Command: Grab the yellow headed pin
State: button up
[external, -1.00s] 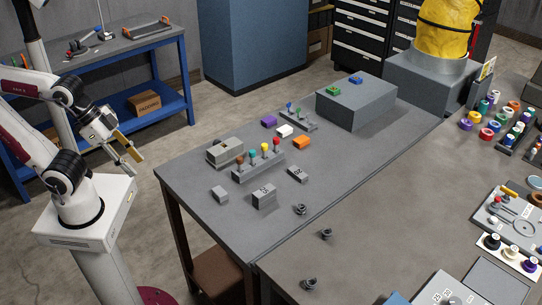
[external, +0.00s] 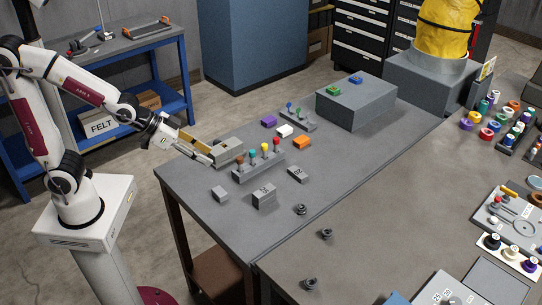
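The yellow-headed pin (external: 265,148) stands upright in a grey block rack (external: 259,171) near the left end of the table. In the same row stand a brown-headed pin (external: 240,160), a teal-headed pin (external: 253,154) and a red-headed pin (external: 277,141). My gripper (external: 208,154) is at the table's left edge, to the left of the rack and apart from the pins. Its fingers look spread and empty, pointing right and slightly down. The lower part of the yellow-headed pin is hidden in or behind the rack.
A grey box (external: 229,151) sits between my gripper and the rack. Small grey blocks (external: 264,196) lie in front. A large grey block (external: 357,107) stands farther back.

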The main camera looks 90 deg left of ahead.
jog(key=w+a+f+n+t+y, duration=0.1)
jog(key=w+a+f+n+y, duration=0.1)
jog(key=w+a+f, duration=0.35)
jog(key=n+t+y, duration=0.1)
jog(key=t+y, duration=0.1)
jog(key=y, duration=0.1)
send_near(262, 145)
jog(key=shift+d+r, duration=0.45)
jog(key=shift+d, duration=0.05)
jog(key=shift+g, duration=0.3)
jog(key=shift+x, duration=3.35)
jog(key=shift+a+x, duration=0.2)
jog(key=shift+x, duration=2.3)
jog(key=shift+s+f, duration=0.1)
jog(key=shift+f, duration=0.05)
